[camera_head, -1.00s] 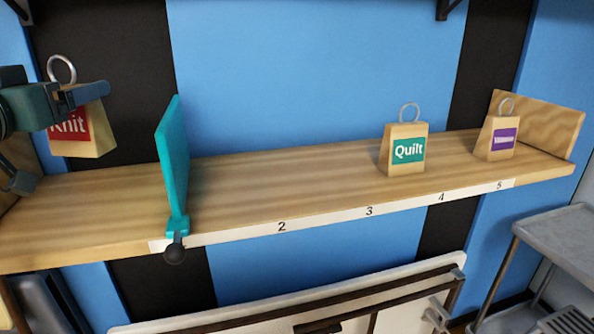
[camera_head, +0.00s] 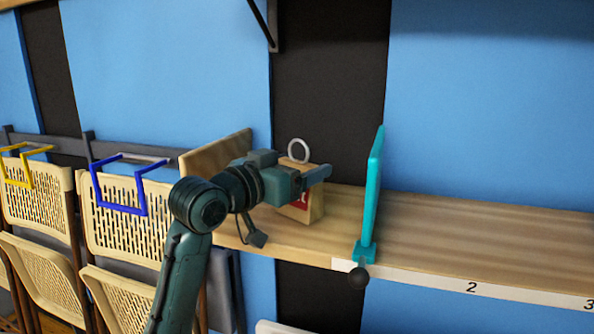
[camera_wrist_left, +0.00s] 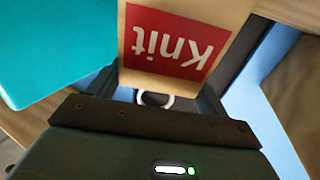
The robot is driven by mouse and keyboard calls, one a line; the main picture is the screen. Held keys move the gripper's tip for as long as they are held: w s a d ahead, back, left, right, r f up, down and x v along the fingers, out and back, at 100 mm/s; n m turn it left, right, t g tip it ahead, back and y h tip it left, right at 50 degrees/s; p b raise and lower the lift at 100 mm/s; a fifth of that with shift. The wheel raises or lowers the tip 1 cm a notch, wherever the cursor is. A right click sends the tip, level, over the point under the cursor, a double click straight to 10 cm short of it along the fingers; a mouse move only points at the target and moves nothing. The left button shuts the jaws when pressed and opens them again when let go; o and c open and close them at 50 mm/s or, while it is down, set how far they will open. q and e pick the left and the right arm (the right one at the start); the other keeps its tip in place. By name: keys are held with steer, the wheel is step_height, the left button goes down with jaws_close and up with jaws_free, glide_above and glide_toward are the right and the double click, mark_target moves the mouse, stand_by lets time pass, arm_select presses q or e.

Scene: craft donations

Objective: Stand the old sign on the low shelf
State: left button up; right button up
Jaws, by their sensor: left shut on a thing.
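The wooden sign (camera_head: 315,208) with a ring on top and a red label reading "Knit" is upright at the left part of the low shelf (camera_head: 445,235), left of a teal divider (camera_head: 372,200). My left gripper (camera_head: 304,184) is shut on the sign near its top. In the left wrist view the sign (camera_wrist_left: 180,75) fills the space between the fingers, label upside down. Its base is at or just over the shelf board; I cannot tell whether it touches. My right gripper is not in view.
The shelf's wooden end panel (camera_head: 215,155) is behind my left wrist. Folding chairs (camera_head: 125,220) hang at the left. The shelf right of the divider is clear in view, with numbers on its front edge.

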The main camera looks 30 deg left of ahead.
arm_select(q)
steer(key=shift+f, duration=0.15)
steer(key=o, duration=1.1)
